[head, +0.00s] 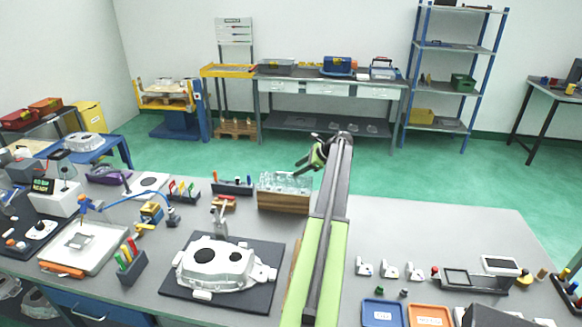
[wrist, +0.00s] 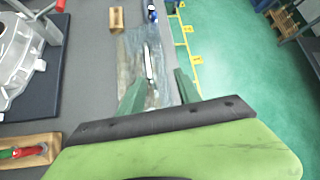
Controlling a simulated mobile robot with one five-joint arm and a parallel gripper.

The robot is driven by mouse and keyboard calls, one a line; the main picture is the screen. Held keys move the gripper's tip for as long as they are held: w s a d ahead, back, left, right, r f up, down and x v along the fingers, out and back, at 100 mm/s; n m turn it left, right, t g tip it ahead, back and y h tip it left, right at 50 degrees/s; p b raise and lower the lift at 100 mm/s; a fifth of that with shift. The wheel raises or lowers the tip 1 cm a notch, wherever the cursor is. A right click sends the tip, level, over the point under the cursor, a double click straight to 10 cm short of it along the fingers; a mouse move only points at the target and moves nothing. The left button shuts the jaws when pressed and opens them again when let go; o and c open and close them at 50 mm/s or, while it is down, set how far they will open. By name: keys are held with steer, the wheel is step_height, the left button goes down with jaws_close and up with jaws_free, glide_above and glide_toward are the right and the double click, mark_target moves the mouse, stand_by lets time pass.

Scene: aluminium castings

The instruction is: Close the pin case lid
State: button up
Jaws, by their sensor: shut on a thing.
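The pin case (head: 284,202) is a wooden box at the back edge of the bench, left of my arm in the head view. A clear, glassy lid (head: 284,182) shows above its wooden front; its exact angle is hard to tell. In the wrist view the clear lid (wrist: 133,60) lies under and between my green fingers, with a pale streak on it. My gripper (head: 302,163) is by the upper right end of the case. In the wrist view my gripper (wrist: 160,78) has its fingers around the clear piece, shut on it. The contact itself is hidden.
A grey casting (head: 215,265) lies on a black mat in front of the case. A wooden tray (wrist: 30,150) with a red and green tool is near my arm. A rack with coloured handles (head: 232,186) stands left of the case. Green floor is free behind the bench.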

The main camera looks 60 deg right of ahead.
steer(key=p+v, duration=0.5)
steer(key=v, duration=0.5)
steer(key=shift+s+d, duration=0.25)
steer(key=shift+s, duration=0.2)
steer(key=w+a+f+n+g+y, duration=0.25)
steer(key=w+a+n, duration=0.45)
steer(key=w+a, duration=1.15)
steer(key=w+a+f+n+g, duration=0.15)
steer(key=w+a+n, duration=0.3)
steer(key=a, duration=0.85)
steer(key=w+a+f+n+g, duration=0.15)
steer(key=w+a+n, duration=0.35)
steer(key=a, duration=0.8)
steer(key=s+a+f+n+g+h, duration=0.15)
steer(key=a+n, duration=0.55)
steer(key=a, duration=1.2)
steer(key=s+a+n+g+h, duration=0.2)
steer(key=a+n, duration=0.5)
steer(key=a, duration=1.2)
steer(key=s+a+f+b, duration=0.1)
steer(key=s+f+b, duration=0.2)
steer(key=f+b, duration=0.2)
steer(key=shift+s+f, duration=0.35)
steer(key=shift+f, duration=0.15)
